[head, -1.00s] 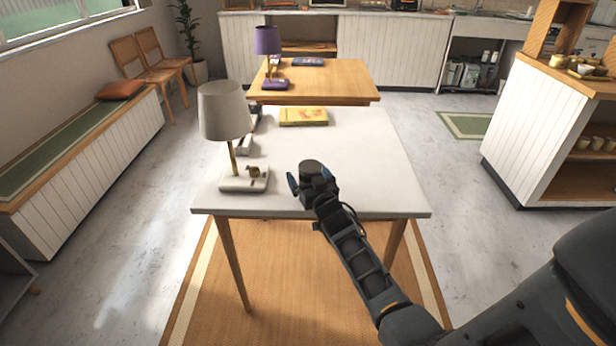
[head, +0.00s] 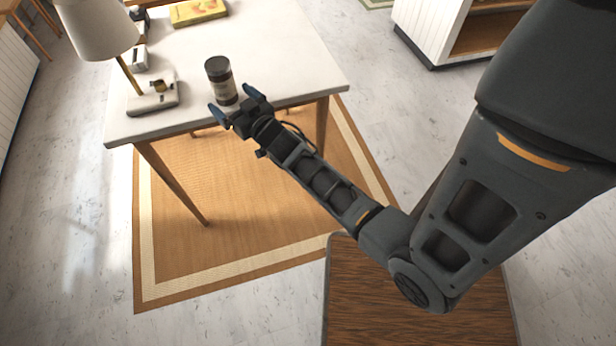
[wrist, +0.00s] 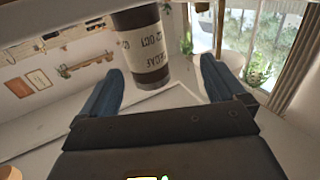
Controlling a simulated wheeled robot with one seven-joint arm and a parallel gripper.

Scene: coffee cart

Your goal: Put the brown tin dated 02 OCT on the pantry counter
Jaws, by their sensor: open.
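The brown tin (head: 221,80) stands upright near the front edge of the white table (head: 255,45). It has a dark lid and a pale label. My gripper (head: 236,104) is open at the table's front edge, just in front of the tin. In the wrist view, the blue-padded fingers are spread and the tin's near end shows in the gap between their tips. I cannot tell whether either finger touches it. No pantry counter is identifiable now.
A lamp (head: 95,25) on a pale base stands left of the tin. A yellow book (head: 198,11) lies at the back of the table. A white-sided shelf unit (head: 430,30) stands at upper right. A tan rug (head: 240,190) lies under the table; grey floor is open beyond it.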

